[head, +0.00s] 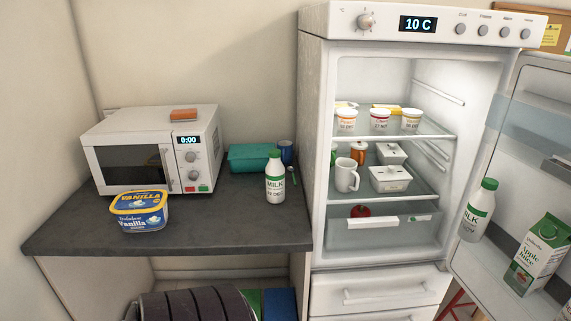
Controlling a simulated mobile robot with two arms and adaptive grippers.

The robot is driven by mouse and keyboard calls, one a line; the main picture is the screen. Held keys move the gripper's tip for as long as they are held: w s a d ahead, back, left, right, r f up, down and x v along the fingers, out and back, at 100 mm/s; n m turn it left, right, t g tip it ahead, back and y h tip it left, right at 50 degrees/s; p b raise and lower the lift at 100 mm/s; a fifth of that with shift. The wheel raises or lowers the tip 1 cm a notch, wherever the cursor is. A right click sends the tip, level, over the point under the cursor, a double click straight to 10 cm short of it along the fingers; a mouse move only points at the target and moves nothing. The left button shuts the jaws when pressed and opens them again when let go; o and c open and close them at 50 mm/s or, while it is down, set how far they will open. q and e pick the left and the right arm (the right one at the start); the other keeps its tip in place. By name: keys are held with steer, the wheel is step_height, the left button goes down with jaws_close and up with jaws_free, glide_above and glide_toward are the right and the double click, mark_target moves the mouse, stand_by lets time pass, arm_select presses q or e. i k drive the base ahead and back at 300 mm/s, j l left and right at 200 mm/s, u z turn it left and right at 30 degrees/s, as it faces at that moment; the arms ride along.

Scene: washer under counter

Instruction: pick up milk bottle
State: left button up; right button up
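A second, similar bottle with a green cap (478,210) sits in the shelf of the open fridge door, to the left of a juice carton. Neither of my grippers shows in the head view.
A microwave (141,150) and a vanilla tub (140,210) stand on the counter's left. A teal box (251,157) and a blue cup (286,152) are behind the counter bottle. The fridge (315,130) stands open, its door (516,150) at right, with an apple juice carton (538,254).

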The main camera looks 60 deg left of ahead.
mark_target(275, 170)
steer(key=u, duration=2.15)
steer(key=i+j, duration=0.25)
steer(key=i, duration=0.1)
